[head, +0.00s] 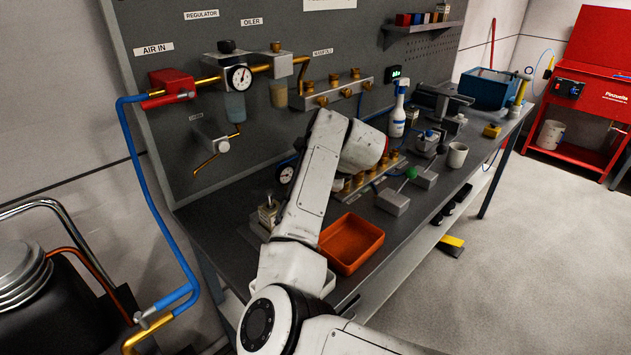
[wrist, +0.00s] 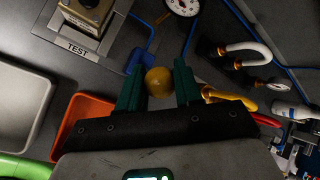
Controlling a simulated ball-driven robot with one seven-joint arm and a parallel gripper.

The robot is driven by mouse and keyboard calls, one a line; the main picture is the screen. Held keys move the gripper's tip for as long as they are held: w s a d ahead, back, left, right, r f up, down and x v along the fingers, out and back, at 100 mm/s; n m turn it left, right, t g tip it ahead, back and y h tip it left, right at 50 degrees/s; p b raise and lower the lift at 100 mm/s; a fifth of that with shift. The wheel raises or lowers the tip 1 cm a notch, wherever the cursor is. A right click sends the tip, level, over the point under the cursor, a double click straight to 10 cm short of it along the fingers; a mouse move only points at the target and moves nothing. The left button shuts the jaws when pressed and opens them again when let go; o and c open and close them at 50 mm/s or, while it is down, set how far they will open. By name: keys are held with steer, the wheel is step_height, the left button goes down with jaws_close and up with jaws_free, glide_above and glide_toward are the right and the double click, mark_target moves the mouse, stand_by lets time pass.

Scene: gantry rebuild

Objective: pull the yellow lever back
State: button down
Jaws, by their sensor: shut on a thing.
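The yellow lever shows in the wrist view as a round yellow knob (wrist: 159,83) at the centre. My gripper (wrist: 158,70) has its two dark green fingers closed on either side of this knob. The lever's shaft and pivot are hidden under the knob and the gripper body. In the head view my white arm reaches over the bench, and its links hide my gripper and the lever.
An orange tray (head: 352,243) lies on the bench (head: 222,215) beside my arm. In the wrist view, a TEST block (wrist: 87,14) and a gauge (wrist: 183,5) stand just beyond the fingers. A brass-fitted manifold (head: 338,92) is on the panel behind. A spray bottle (head: 397,115) stands farther right.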

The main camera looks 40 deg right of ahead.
steer(key=shift+s+d+f, duration=0.1)
steer(key=shift+s+f, duration=0.1)
steer(key=shift+s, duration=0.3)
steer(key=c, duration=0.8)
jaws_free()
steer(key=b+v, duration=0.1)
steer(key=v, duration=0.9)
steer(key=shift+s+r, duration=0.2)
steer(key=shift+r, duration=0.15)
